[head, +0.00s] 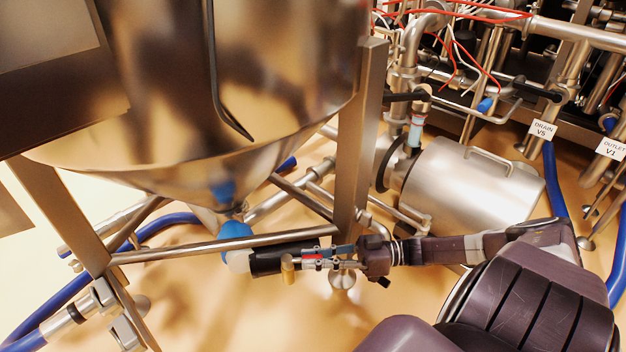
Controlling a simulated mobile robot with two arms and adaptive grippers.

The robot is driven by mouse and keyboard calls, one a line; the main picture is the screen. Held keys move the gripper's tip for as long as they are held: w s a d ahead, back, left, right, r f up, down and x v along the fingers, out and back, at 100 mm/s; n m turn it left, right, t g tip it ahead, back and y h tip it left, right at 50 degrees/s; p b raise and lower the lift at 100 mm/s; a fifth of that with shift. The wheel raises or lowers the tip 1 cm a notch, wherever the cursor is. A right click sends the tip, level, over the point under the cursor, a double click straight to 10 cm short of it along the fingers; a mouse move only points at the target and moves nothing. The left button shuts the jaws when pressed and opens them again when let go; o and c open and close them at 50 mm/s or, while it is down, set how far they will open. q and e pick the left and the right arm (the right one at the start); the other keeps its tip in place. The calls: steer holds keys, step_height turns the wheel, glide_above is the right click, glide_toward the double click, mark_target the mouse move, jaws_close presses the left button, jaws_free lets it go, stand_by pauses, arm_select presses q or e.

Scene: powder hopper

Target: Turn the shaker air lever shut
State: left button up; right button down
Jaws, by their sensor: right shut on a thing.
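The shaker air lever (313,257) is a small red handle on the air fitting under the steel hopper (250,115), just right of a black cylindrical body and a small brass piece (288,269). My right gripper (331,257) reaches in from the right, low under the hopper's frame rail. Its fingers are shut on the lever. The fingers partly cover the lever, so its exact angle is hard to tell. My left gripper is not in view.
A steel frame rail (220,245) runs just above the fitting, and a thick frame leg (358,140) stands above my right gripper. A steel motor housing (470,187) lies behind my right arm. Blue hoses (552,180) run at the right and lower left. Tan floor is open below the gripper.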

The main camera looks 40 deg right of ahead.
steer(key=c, duration=1.8)
jaws_free()
steer(key=shift+w, duration=0.1)
steer(key=v, duration=1.2)
steer(key=shift+r, duration=0.1)
